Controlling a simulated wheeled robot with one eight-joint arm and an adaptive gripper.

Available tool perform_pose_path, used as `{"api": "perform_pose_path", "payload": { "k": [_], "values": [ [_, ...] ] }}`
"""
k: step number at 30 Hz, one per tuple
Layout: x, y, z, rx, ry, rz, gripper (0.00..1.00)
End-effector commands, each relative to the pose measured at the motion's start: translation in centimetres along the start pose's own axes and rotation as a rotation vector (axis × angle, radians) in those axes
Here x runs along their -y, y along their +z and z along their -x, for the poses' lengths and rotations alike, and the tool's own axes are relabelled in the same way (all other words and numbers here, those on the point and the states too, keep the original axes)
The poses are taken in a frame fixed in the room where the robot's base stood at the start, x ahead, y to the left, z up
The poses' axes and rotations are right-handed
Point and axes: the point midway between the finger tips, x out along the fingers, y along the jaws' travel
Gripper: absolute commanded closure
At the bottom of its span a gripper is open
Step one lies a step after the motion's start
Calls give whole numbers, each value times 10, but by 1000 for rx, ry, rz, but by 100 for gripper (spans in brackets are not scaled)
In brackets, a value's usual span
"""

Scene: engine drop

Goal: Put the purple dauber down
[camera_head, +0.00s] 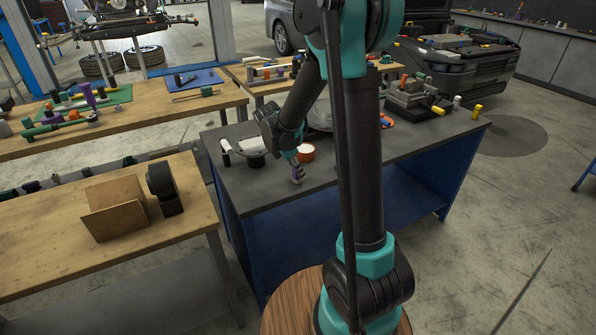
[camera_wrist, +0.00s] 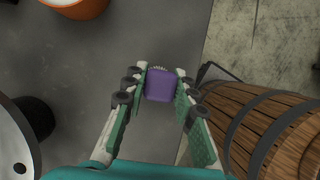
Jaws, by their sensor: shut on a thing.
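The purple dauber (camera_wrist: 159,85) is between the two fingers of my gripper (camera_wrist: 158,88) in the wrist view, and the gripper is shut on it. In the head view the dauber (camera_head: 298,175) shows as a small purple piece under my gripper (camera_head: 295,163), over the dark grey top of the blue workbench (camera_head: 262,199), close to its front edge. I cannot tell whether its lower end touches the bench top.
An orange-rimmed round container (camera_head: 305,153) stands just behind my gripper; it also shows in the wrist view (camera_wrist: 88,8). A white-and-black round item (camera_head: 251,147) lies to the left. A wooden barrel (camera_wrist: 272,125) stands beyond the bench edge. Bare bench top surrounds the dauber.

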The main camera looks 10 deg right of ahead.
Motion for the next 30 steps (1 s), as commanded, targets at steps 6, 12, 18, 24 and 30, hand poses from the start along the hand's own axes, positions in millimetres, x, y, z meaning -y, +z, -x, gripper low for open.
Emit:
{"api": "perform_pose_path", "payload": {
  "k": [6, 12, 18, 24, 30],
  "values": [
    [0, 0, -1, 0, 0, 0, 96],
    [0, -1, -2, 0, 0, 0, 57],
    [0, -1, -2, 0, 0, 0, 53],
    [0, 0, 1, 0, 0, 0, 53],
    [0, 0, 28, 0, 1, 1, 53]
  ]
}}
